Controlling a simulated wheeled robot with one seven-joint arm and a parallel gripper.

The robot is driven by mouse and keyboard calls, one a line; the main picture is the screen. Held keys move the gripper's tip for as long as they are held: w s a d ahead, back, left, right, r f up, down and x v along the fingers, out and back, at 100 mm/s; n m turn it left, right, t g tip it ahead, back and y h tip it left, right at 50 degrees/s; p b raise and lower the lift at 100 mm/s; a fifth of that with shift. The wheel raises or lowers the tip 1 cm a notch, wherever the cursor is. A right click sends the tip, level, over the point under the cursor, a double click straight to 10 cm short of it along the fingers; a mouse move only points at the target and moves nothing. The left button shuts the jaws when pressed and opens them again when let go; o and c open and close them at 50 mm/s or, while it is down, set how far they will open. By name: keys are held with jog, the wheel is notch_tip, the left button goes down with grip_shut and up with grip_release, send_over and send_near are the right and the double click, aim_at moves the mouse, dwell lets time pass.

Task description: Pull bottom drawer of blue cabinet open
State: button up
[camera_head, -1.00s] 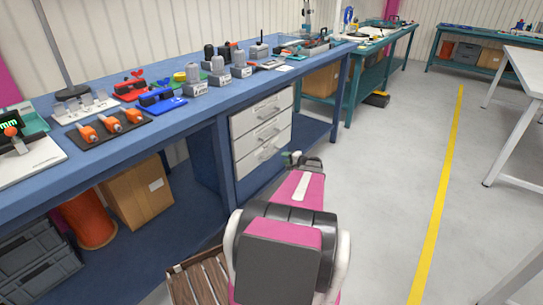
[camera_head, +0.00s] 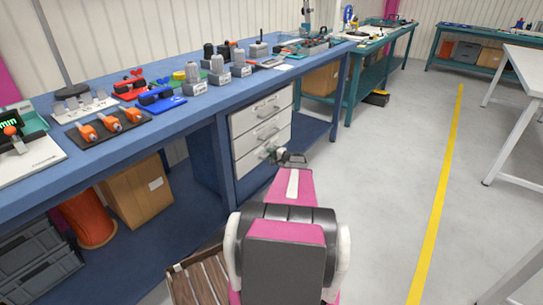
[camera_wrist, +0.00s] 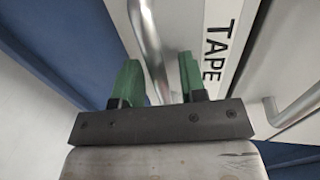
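The blue workbench cabinet holds a stack of 3 white drawers, and all look closed. The bottom drawer (camera_head: 247,167) has its bar handle partly hidden by my gripper (camera_head: 276,154). In the wrist view, my gripper (camera_wrist: 158,64) has two green fingers spread apart. The metal handle (camera_wrist: 146,35) runs between them, with a gap visible around it. Whether either finger touches the handle, I cannot tell. The white drawer front (camera_wrist: 188,18) beside it bears the label "TAPE". A second drawer handle (camera_wrist: 292,108) shows at the right.
The blue bench top (camera_head: 185,105) above carries several tools and fixtures. A cardboard box (camera_head: 137,190) and grey crates (camera_head: 40,270) sit under the bench at left. A wooden crate (camera_head: 203,280) stands near my arm. The floor (camera_head: 385,180) to the right is open.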

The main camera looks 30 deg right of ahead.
grip_shut()
jog(key=f+v, duration=0.3)
jog(key=v, duration=1.2)
jog(key=s+f+v, duration=0.1)
jog(key=f+v, duration=0.2)
jog(key=v, duration=1.3)
jog(key=shift+s+d, duration=0.3)
jog(key=shift+d, duration=0.05)
jog(key=shift+o, duration=0.4)
grip_release()
jog(key=v, duration=1)
jog(key=shift+s+d, duration=0.2)
jog(key=shift+s, duration=0.15)
